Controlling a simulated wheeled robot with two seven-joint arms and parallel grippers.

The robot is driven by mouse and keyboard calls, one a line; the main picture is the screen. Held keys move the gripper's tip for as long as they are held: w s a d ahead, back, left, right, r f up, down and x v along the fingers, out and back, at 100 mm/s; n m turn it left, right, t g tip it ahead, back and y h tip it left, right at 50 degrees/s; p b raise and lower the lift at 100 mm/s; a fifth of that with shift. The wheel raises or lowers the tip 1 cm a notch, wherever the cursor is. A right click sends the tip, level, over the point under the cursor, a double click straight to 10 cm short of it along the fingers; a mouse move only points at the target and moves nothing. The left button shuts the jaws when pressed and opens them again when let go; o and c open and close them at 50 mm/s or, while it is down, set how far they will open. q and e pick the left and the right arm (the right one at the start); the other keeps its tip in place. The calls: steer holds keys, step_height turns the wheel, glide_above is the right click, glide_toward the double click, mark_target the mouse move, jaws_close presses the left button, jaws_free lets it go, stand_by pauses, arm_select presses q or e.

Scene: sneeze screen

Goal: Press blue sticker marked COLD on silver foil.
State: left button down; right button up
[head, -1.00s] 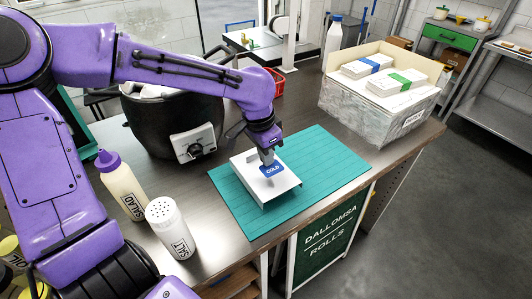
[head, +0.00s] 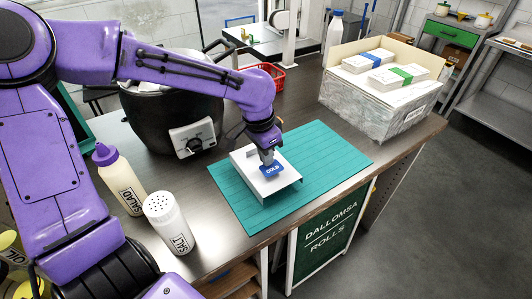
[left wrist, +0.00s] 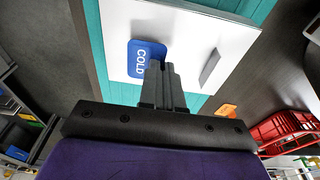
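The blue sticker marked COLD (head: 272,171) is at the fingertips of my left gripper (head: 267,159), over a white bent panel (head: 252,172). In the left wrist view the sticker (left wrist: 146,56) shows its face, and the narrow fingers (left wrist: 156,72) are closed together at its edge. The panel (left wrist: 210,45) lies behind it; I cannot tell whether the sticker touches it. A grey, crinkled, foil-like surface (head: 364,116) covers the front of an open box at the right, apart from the gripper. My right gripper is out of view.
The panel sits on a teal mat (head: 333,160) on the counter. A black pot (head: 172,112), a salad bottle (head: 122,182) and a salt shaker (head: 168,226) stand left. The box holds white packs with blue and green bands. The mat's right half is clear.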

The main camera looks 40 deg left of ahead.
arm_select(q)
steer(key=shift+f+b, duration=0.45)
steer(key=shift+f, duration=0.45)
steer(key=c, duration=1.3)
jaws_free()
steer(key=shift+o, duration=0.2)
steer(key=shift+r, duration=0.15)
